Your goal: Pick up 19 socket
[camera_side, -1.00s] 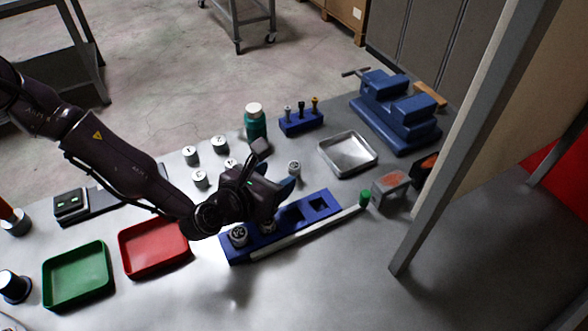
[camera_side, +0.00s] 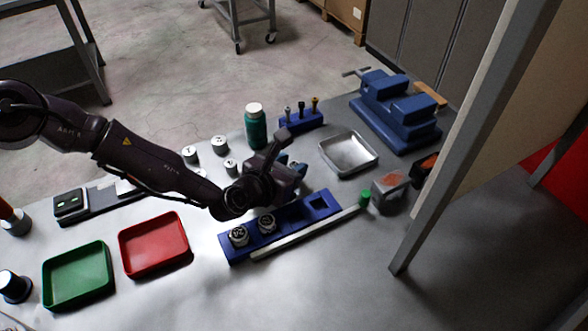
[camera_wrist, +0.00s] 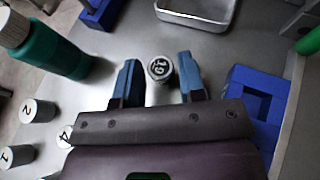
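The 19 socket (camera_wrist: 160,68) is a small grey cylinder with a dark number on its pale top, standing upright on the table. In the wrist view it lies between the two blue fingertips of my gripper (camera_wrist: 159,78). The fingers are open, with a gap visible on each side of the socket. In the side view my gripper (camera_side: 291,165) is low over the table behind the blue rack, and it mostly hides the socket there. The blue socket rack (camera_side: 284,228) holds a socket marked 24 (camera_side: 238,236) and another socket (camera_side: 267,223) at its left; holes at its right are empty.
A green bottle (camera_side: 256,131) and several white-topped numbered cylinders (camera_side: 219,145) stand left of my gripper. A metal tray (camera_side: 347,154), a blue bit holder (camera_side: 301,123) and a blue vise (camera_side: 395,112) are behind. Red (camera_side: 154,244) and green (camera_side: 78,274) trays lie front left.

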